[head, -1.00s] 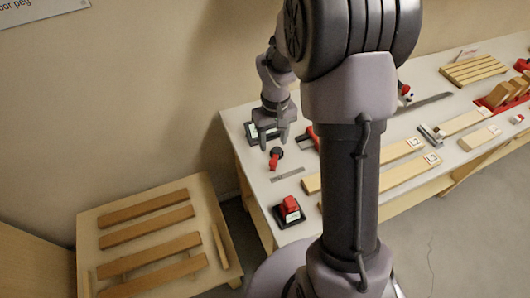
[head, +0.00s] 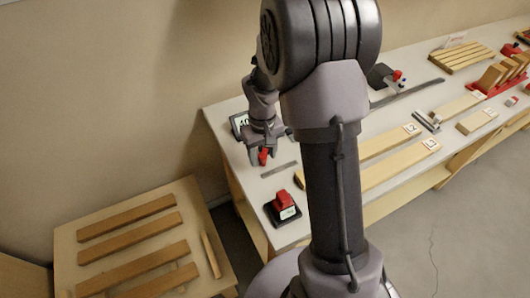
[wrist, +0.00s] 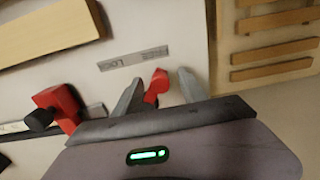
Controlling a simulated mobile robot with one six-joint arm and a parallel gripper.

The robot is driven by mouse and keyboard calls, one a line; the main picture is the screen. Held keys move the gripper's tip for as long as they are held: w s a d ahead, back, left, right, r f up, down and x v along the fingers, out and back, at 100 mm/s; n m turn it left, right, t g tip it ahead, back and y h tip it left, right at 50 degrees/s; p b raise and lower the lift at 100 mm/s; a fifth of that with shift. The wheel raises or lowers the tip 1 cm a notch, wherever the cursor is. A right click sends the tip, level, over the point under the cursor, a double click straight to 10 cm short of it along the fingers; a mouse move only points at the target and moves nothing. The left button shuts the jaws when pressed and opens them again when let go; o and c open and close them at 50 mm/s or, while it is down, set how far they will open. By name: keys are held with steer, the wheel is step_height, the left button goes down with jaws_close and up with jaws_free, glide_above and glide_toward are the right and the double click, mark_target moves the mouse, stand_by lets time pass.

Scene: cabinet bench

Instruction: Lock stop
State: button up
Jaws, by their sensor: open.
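A small red part with a lever-like end (head: 263,157) stands on the left end of the bench; in the wrist view it shows as a red piece (wrist: 157,84) between my fingers. My gripper (head: 265,155) is open over it, one finger on each side, pointing down; it also shows in the wrist view (wrist: 157,88). I cannot tell whether the fingers touch it. The lower part of the red piece is hidden by my gripper. A second red block with a black knob (wrist: 57,107) sits by a dark rail at the left of the wrist view. Which one is the stop is not clear.
A metal scale strip (head: 279,170) lies beside the gripper. A red-topped device (head: 283,206) stands near the bench's front corner, and a small display (head: 238,123) behind. Long boards (head: 395,165) lie to the right. A slatted table (head: 130,215) stands left.

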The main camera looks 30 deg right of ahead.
steer(key=shift+c, duration=0.4)
steer(key=c, duration=0.7)
steer(key=shift+d, duration=0.1)
steer(key=shift+s+d, duration=0.5)
steer(key=shift+d, duration=0.5)
steer(key=shift+s+d, duration=0.15)
steer(key=shift+d, duration=0.7)
